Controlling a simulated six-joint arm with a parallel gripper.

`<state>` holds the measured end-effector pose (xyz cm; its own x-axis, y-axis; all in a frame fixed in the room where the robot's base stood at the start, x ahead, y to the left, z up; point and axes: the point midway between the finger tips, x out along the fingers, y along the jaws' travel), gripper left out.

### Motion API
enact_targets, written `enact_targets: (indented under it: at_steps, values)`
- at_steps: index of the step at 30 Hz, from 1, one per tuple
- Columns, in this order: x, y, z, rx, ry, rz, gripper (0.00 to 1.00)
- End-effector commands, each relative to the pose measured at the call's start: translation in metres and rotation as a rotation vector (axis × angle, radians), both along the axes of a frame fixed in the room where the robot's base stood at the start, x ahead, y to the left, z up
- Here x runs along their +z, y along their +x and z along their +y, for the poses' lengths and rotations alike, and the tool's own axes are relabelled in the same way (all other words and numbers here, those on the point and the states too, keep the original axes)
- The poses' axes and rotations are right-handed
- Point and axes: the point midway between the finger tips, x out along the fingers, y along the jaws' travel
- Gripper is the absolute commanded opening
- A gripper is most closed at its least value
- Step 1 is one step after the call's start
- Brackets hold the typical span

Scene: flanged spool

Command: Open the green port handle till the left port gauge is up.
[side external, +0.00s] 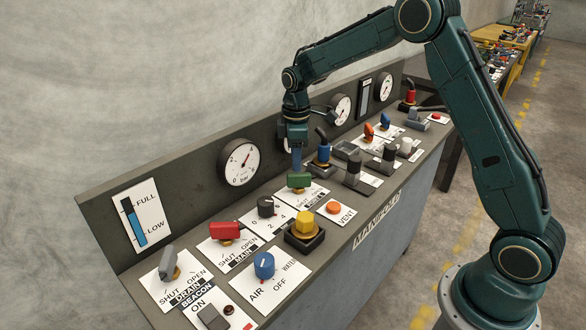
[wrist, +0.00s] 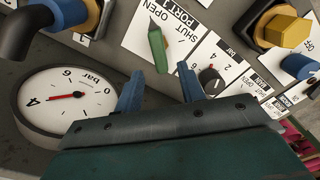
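The green port handle (side external: 299,181) stands on a white plate marked SHUT and OPEN. The wrist view shows this handle (wrist: 157,48) beside the words SHUT, OPEN and PORT 1. My gripper (side external: 297,167) is just above the handle, pointing down. In the wrist view my gripper (wrist: 160,70) has its two blue fingers apart and empty, with the handle beyond the tips, roughly between them. A round bar gauge (wrist: 65,98) there has its red needle near 4. In the side view a gauge (side external: 239,162) stands at left on the back panel; another behind my gripper is mostly hidden.
Close around the handle are a black knob (side external: 266,206), a yellow hex knob (side external: 304,224), a blue valve (side external: 323,152) with a black pipe and an orange VENT button (side external: 333,208). A red handle (side external: 225,229) and blue knob (side external: 264,265) stand nearer the camera.

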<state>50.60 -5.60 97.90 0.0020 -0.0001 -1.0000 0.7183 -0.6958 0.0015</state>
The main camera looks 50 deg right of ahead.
Motion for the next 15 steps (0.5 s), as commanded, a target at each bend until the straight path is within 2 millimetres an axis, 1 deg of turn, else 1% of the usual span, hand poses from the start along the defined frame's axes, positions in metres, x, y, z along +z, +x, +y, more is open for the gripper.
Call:
enact_targets:
  at_steps: [1, 6, 12, 15]
  values:
    - [0.01, 0.001, 0.0, 0.0, -0.001, -0.004, 0.39]
    - [0.039, 0.001, 0.0, 0.001, 0.0, -0.004, 0.39]
    - [0.064, 0.0, 0.0, 0.001, 0.0, -0.003, 0.39]
    - [0.071, 0.0, 0.0, 0.001, 0.0, -0.001, 0.39]
